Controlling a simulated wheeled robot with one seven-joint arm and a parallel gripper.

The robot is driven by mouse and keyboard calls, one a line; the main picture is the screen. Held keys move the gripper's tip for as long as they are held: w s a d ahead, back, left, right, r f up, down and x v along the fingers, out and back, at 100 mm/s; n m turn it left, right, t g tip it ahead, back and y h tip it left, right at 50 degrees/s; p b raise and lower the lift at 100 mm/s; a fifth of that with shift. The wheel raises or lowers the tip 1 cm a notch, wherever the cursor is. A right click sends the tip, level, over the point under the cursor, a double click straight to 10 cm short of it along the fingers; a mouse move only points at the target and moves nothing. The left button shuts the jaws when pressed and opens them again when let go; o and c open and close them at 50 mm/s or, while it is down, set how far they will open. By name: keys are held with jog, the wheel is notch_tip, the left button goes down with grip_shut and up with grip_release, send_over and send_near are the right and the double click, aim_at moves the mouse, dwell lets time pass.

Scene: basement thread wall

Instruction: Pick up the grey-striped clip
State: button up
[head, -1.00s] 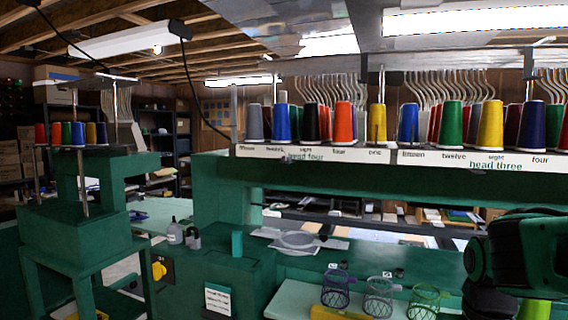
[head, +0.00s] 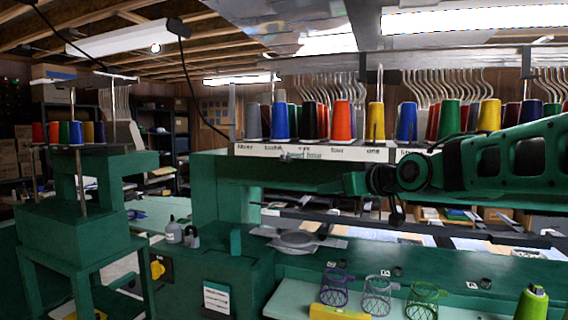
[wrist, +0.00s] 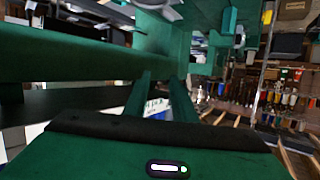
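I cannot pick out a grey-striped clip with certainty in either view. My gripper (head: 345,184) is in front of the machine's green beam, below the thread rack and well above the ledge. In the wrist view my gripper (wrist: 162,86) shows two green fingers with a gap between them. It is open, and nothing shows between the fingers.
Purple, grey and green wire baskets (head: 377,297) stand along the ledge. A yellow-green cone (head: 532,303) stands at the right. A grey hoop (head: 298,240) lies on the machine bed. Coloured thread cones fill the rack (head: 330,152) above. A bottle (head: 173,231) stands left.

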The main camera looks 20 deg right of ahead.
aim_at(288, 156)
jog(key=w+a+r+n+t+y, duration=0.2)
jog(key=w+a+r, duration=0.15)
jog(key=r, duration=0.45)
jog(key=x, duration=0.9)
jog(key=shift+w+a+f, duration=0.15)
jog(key=shift+a, duration=0.4)
grip_shut()
